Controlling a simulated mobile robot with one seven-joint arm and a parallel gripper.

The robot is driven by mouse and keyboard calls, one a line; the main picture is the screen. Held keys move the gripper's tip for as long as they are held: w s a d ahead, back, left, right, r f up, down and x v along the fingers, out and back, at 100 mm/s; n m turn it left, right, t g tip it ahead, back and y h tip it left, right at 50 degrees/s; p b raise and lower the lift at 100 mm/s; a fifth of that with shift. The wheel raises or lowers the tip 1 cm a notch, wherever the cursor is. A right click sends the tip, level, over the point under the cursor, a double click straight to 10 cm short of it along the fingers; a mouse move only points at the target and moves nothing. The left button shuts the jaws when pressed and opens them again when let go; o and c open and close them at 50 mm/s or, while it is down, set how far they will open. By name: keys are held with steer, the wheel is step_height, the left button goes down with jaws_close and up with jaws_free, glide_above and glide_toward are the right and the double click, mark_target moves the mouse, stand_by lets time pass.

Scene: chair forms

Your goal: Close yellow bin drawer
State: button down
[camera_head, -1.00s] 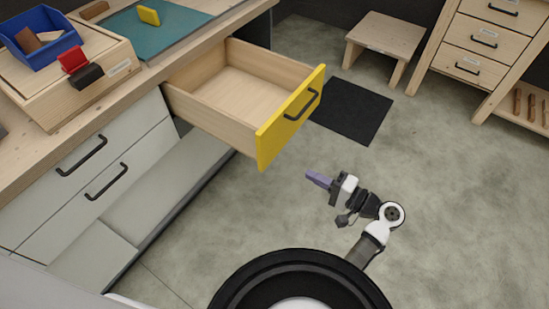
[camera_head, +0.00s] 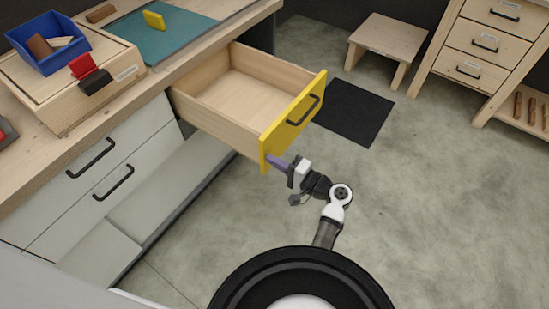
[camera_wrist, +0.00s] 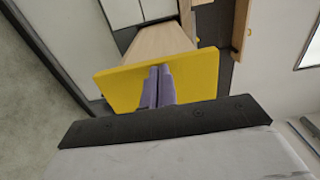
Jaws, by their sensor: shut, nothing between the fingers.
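The yellow-fronted drawer (camera_head: 293,121) stands pulled out from the workbench, its pale wooden box (camera_head: 238,93) empty. A dark bar handle sits on the yellow front. My gripper (camera_head: 272,160) is shut and empty, its purple fingertips at the lower near corner of the yellow front. In the wrist view the shut fingers (camera_wrist: 158,84) overlap the yellow panel (camera_wrist: 197,72). They are touching it or very close; I cannot tell which. The handle is not visible in the wrist view.
White drawers (camera_head: 101,172) below the bench are shut. On the bench are a blue bin (camera_head: 50,55), a wooden box with a red clip, and a teal mat (camera_head: 165,40). A stool (camera_head: 387,42) and black floor mat (camera_head: 353,112) lie beyond the drawer. Floor at right is clear.

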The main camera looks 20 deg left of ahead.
mark_target(187, 112)
steer(key=shift+a, duration=0.15)
steer(key=b+x, duration=0.5)
steer(key=x, duration=1.2)
steer(key=b+x, duration=0.6)
steer(key=x, duration=1.1)
steer(key=shift+w+a+f, duration=0.15)
steer(key=shift+a+f, duration=0.1)
steer(key=shift+a, duration=0.15)
steer(key=shift+w+a+r, duration=0.1)
steer(key=shift+w+a, duration=0.1)
steer(key=shift+a, duration=0.3)
steer(key=shift+d, duration=0.15)
